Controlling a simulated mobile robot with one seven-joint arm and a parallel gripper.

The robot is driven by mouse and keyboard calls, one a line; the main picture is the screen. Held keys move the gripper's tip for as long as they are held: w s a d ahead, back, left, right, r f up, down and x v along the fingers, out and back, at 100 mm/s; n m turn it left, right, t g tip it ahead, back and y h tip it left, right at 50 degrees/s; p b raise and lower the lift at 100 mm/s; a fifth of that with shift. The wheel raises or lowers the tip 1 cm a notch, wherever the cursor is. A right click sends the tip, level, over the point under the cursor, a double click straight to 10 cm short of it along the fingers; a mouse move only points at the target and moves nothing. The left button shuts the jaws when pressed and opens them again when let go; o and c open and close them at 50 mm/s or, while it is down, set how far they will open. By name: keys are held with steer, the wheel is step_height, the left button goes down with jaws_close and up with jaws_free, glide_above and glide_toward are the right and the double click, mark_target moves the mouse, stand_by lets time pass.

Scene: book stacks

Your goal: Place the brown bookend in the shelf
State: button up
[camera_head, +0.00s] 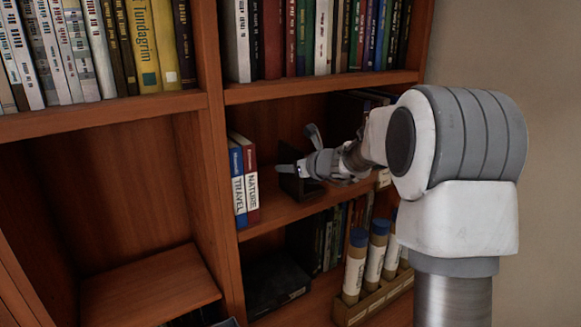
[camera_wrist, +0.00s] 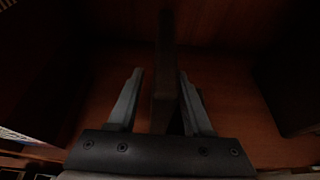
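The brown bookend (camera_head: 294,186) looks dark and stands upright on the middle shelf (camera_head: 275,207) in the head view, to the right of the Travel and Nature books. My gripper (camera_head: 297,150) reaches into this shelf from the right, with its fingers spread apart at the bookend. In the wrist view my gripper (camera_wrist: 160,78) has one finger on each side of the bookend (camera_wrist: 166,45). A gap shows between the left finger and the bookend. The right finger is close to it; I cannot tell whether they touch. The bookend's lower part is partly hidden.
The blue Travel book (camera_head: 238,184) and red Nature book (camera_head: 249,180) stand at the shelf's left wall. Full book rows stand above. Below are a dark box (camera_head: 275,285) and capped tubes in a rack (camera_head: 372,303). A dark block (camera_wrist: 292,85) is at right in the wrist view.

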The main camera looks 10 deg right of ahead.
steer(key=shift+r, duration=0.15)
steer(key=v, duration=1.2)
steer(key=shift+b, duration=0.35)
